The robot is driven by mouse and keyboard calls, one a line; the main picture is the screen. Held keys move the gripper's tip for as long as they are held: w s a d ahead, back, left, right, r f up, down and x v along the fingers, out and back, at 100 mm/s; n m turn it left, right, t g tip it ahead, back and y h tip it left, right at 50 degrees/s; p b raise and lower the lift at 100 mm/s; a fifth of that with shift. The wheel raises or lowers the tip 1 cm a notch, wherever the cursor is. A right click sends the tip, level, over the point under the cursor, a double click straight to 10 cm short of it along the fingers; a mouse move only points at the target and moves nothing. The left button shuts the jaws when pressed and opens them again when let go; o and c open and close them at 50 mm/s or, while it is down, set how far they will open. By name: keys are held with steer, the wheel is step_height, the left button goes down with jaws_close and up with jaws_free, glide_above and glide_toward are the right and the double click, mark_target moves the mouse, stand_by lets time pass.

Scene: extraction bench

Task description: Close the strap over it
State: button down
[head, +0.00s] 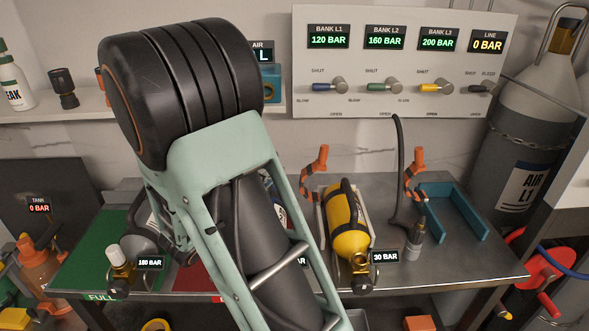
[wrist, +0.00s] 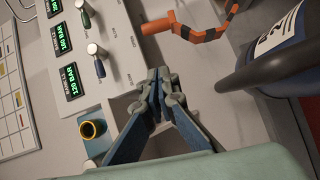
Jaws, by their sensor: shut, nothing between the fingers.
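A yellow cylinder (head: 349,232) lies in a pale cradle on the bench, by a 30 BAR tag. An orange strap arm with dark bands (head: 317,165) stands raised behind it. A similar one (head: 413,175) stands farther right. In the wrist view an orange-and-black strap (wrist: 208,30) stands raised beside a dark cylinder (wrist: 262,75) with a white label; I cannot tell which strap it is. My gripper (wrist: 156,82) is shut and empty, apart from the strap. In the head view my arm hides it and part of the bench.
The valve panel (head: 405,100) stands behind the bench, close to my gripper in the wrist view. A teal box (head: 271,88) sits on the shelf. A blue cradle (head: 452,215) is empty at right. A dark hose (head: 397,170) rises between the raised straps.

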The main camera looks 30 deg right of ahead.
steer(key=s+d+p+x, duration=0.1)
steer(key=s+x, duration=0.1)
steer(key=x, duration=1)
steer(key=shift+s+d+f+p, duration=0.15)
steer(key=shift+d+f+p, duration=0.05)
steer(key=shift+d+p, duration=0.2)
steer(key=shift+d, duration=0.1)
steer(key=shift+d+b, duration=0.1)
steer(key=shift+b, duration=0.2)
